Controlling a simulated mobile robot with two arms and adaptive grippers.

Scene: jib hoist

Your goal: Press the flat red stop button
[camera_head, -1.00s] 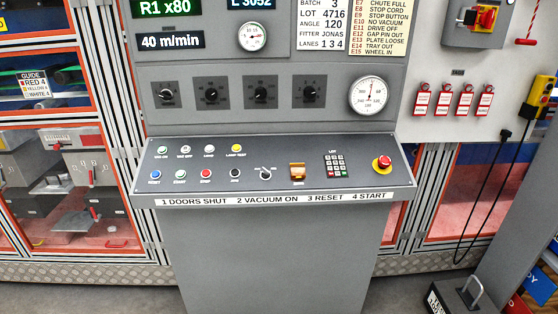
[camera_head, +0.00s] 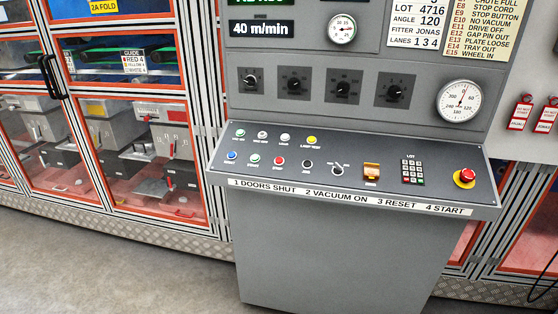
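The flat red button (camera_head: 279,161) sits in the front row of the grey sloping control panel (camera_head: 330,193), between a green button (camera_head: 254,158) and a black one (camera_head: 307,164). Its small label is too blurred to read surely. A separate red mushroom-shaped button (camera_head: 466,176) on a yellow base stands at the panel's right end. Neither of my grippers shows in the head view.
A blue button (camera_head: 231,155), a rotary switch (camera_head: 337,170), an orange guarded switch (camera_head: 371,170) and a keypad (camera_head: 412,171) share the panel. Glazed orange-framed doors (camera_head: 150,155) stand to the left. The floor (camera_head: 130,265) in front of them is clear.

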